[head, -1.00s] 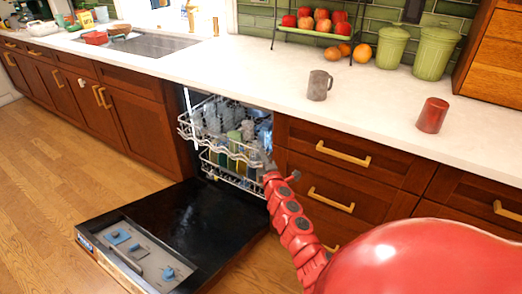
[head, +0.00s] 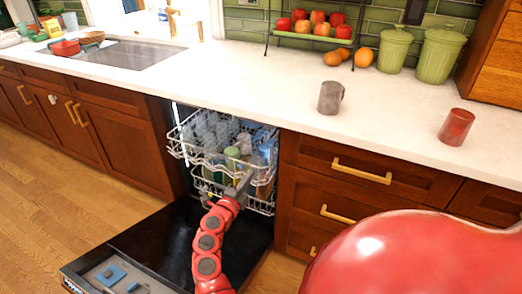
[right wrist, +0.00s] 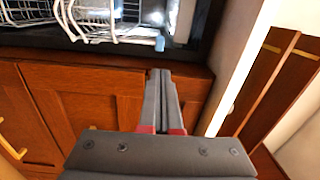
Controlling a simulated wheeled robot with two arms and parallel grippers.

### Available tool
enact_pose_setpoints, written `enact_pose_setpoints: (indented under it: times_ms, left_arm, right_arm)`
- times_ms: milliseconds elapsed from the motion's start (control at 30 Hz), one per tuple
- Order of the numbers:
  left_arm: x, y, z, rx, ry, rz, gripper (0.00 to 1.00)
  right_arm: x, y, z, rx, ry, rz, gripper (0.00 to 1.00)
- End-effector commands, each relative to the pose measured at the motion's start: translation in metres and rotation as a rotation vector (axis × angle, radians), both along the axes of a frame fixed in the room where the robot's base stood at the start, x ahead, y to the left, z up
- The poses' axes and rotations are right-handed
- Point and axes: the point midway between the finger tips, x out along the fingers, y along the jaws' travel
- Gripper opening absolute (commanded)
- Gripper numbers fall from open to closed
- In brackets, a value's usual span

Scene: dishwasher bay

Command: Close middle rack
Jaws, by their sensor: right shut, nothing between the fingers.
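The dishwasher stands open under the counter with its door (head: 165,240) folded down. A white wire rack (head: 190,153), which I take as the middle rack, sticks out past the cabinet fronts, loaded with glasses and cups. Another wire rack (head: 205,186) shows below it. My right gripper (head: 243,180) is shut and empty at the front right part of the upper rack; I cannot tell whether it touches. In the right wrist view its closed fingers (right wrist: 160,75) point toward the cabinet, with rack wires (right wrist: 90,20) at the upper left. My left gripper is out of view.
Drawers with brass handles (head: 361,171) stand right of the dishwasher. A grey mug (head: 329,98) and a red cup (head: 455,127) are on the white counter (head: 270,85). The lowered door covers floor in front; wooden floor (head: 60,185) is clear at left.

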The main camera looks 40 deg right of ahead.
Motion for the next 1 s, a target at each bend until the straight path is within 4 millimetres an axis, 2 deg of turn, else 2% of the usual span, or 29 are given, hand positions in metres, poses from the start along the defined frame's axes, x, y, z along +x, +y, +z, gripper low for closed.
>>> enact_pose_setpoints:
  times_ms: [133, 233, 700, 800, 1000]
  left_arm:
    - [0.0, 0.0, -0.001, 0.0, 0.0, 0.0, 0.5]
    - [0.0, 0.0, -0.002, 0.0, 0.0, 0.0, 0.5]
    - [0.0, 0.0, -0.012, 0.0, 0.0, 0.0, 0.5]
    - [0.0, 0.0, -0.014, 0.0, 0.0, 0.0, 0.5]
    - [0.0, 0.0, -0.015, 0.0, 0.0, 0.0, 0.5]
  right_arm:
    - [0.001, -0.008, -0.006, 0.042, -0.018, -0.013, 0.0]
    - [0.006, -0.021, -0.005, 0.038, -0.016, -0.014, 0.0]
    - [0.043, -0.107, -0.005, 0.032, -0.015, -0.008, 0.0]
    - [0.048, -0.119, -0.004, 0.031, -0.015, -0.009, 0.0]
    - [0.052, -0.128, -0.006, 0.034, -0.012, -0.007, 0.0]
